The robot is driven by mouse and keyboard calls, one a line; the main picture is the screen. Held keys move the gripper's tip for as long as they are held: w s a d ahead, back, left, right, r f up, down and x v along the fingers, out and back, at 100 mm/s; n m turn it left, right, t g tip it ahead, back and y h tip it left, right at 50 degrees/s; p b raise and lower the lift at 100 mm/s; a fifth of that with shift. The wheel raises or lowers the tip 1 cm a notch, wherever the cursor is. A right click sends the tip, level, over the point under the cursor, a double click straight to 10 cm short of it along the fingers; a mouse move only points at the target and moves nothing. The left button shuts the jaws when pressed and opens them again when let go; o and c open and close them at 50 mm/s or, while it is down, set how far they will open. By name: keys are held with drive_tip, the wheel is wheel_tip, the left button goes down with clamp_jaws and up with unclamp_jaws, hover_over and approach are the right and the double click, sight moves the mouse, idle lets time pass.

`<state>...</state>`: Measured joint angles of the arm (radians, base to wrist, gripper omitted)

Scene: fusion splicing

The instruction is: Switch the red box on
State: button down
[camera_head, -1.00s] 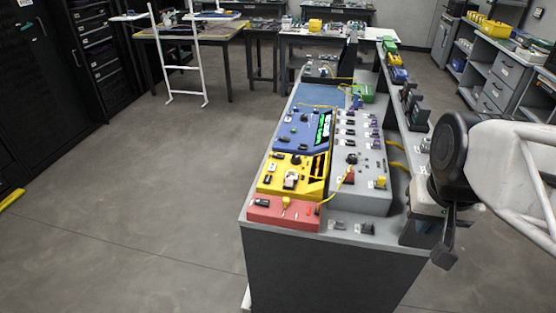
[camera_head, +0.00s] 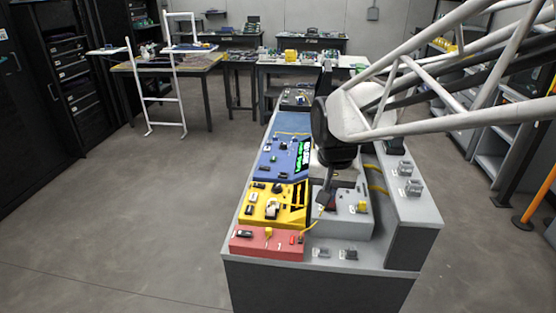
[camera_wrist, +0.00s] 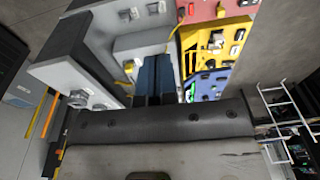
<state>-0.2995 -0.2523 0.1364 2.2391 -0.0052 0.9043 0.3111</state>
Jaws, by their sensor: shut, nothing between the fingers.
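The red box (camera_head: 266,246) sits at the near left corner of the grey bench. On its top are a dark rocker-like switch (camera_head: 243,233) at the left, a yellow part (camera_head: 268,233) in the middle and a small red part at the right. The switch is too small to read its position. In the wrist view the red box (camera_wrist: 200,12) is at the top, right of my gripper's line. My gripper (camera_head: 322,206) is shut and empty, pointing down over the grey box, to the right of and behind the red box. Its dark fingers (camera_wrist: 153,82) show in the wrist view.
A yellow box (camera_head: 291,214) and a blue box (camera_head: 267,164) stand behind the red one. The grey box (camera_head: 345,223) stands to the right, partly hidden by my arm. A yellow cable (camera_head: 311,225) runs near the red box. Small grey parts (camera_head: 348,253) lie on the bench front.

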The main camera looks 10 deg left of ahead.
drive_tip(key=w+a+f, duration=0.4)
drive_tip(key=w+a, duration=0.2)
drive_tip(key=a, duration=0.6)
drive_tip(key=g, duration=0.1)
hover_over(245, 233)
drive_tip(key=a, duration=0.2)
wheel_tip(245, 233, down, 7)
drive_tip(key=shift+d+r, duration=0.1)
drive_tip(key=shift+d, duration=0.1)
wheel_tip(245, 233, down, 14)
drive_tip(key=shift+f, duration=0.2)
idle(0.7)
drive_tip(key=shift+d, duration=0.15)
drive_tip(key=shift+d+r, duration=0.3)
drive_tip(key=shift+d, duration=0.25)
